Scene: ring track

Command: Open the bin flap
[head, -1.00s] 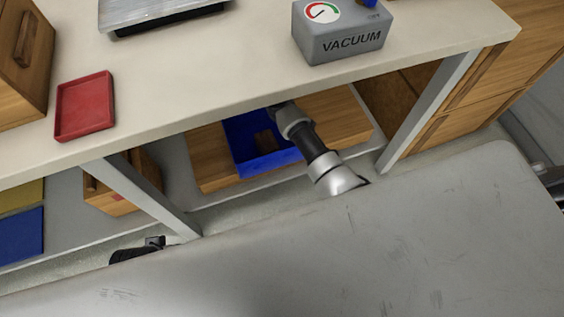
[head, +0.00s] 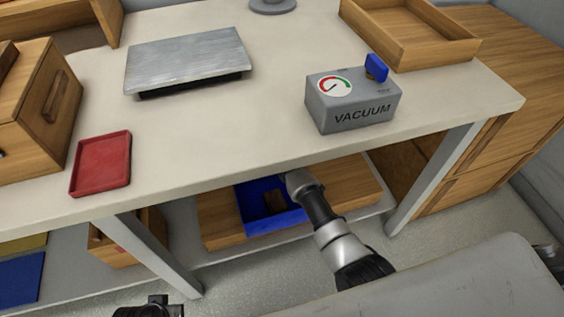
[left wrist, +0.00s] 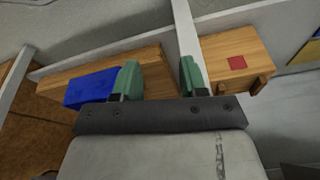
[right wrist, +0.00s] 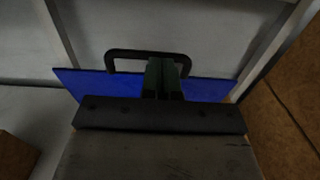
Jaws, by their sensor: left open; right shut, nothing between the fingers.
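Under the bench in the head view, a blue bin part (head: 256,217) sits between wooden surfaces, with a brown patch inside it. It also shows in the left wrist view (left wrist: 92,88). The right wrist view shows a blue flap panel (right wrist: 215,89) with a black arched handle (right wrist: 125,54). My right gripper (right wrist: 165,66) is shut and empty, overlapping the handle's right part in that view; I cannot tell whether it touches. In the head view my right arm reaches under the bench and its fingers are hidden. My left gripper (left wrist: 158,75) is open and empty, apart from the bin.
The bench top (head: 230,130) carries a vacuum box (head: 352,100), red tray (head: 102,163), metal plate (head: 188,62) and wooden boxes. Grey bench legs (head: 432,178) flank the space under it. A wooden box with a red square (left wrist: 236,63) stands right in the left wrist view.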

